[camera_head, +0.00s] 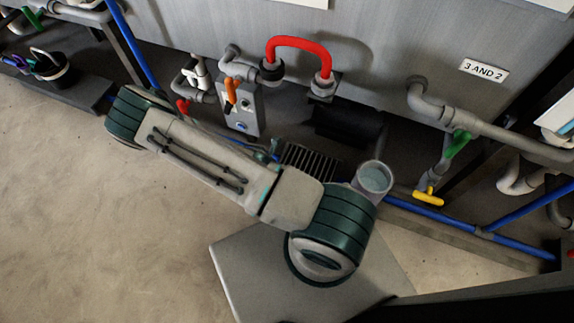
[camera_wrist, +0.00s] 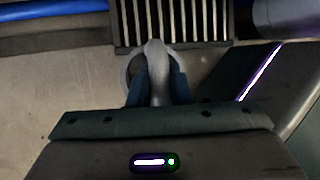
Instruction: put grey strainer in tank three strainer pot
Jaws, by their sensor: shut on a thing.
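My gripper (camera_wrist: 157,92) shows in the wrist view, its dark blue fingers shut on a grey, rounded piece. This looks like the grey strainer (camera_wrist: 155,52); a pale round rim shows partly behind the fingers, and the rest is hidden. The gripper is over the floor, just in front of a dark grating. In the head view my arm covers the gripper and the strainer. A grey open-topped cylinder (camera_head: 375,177), bluish inside, stands right of the grating. It may be the strainer pot; no label shows on it. Part of a grey cylinder (camera_wrist: 285,18) also shows top right in the wrist view.
A slatted floor grating (camera_head: 311,162) lies beside a blue pipe (camera_head: 415,212). The concrete floor at left is clear.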

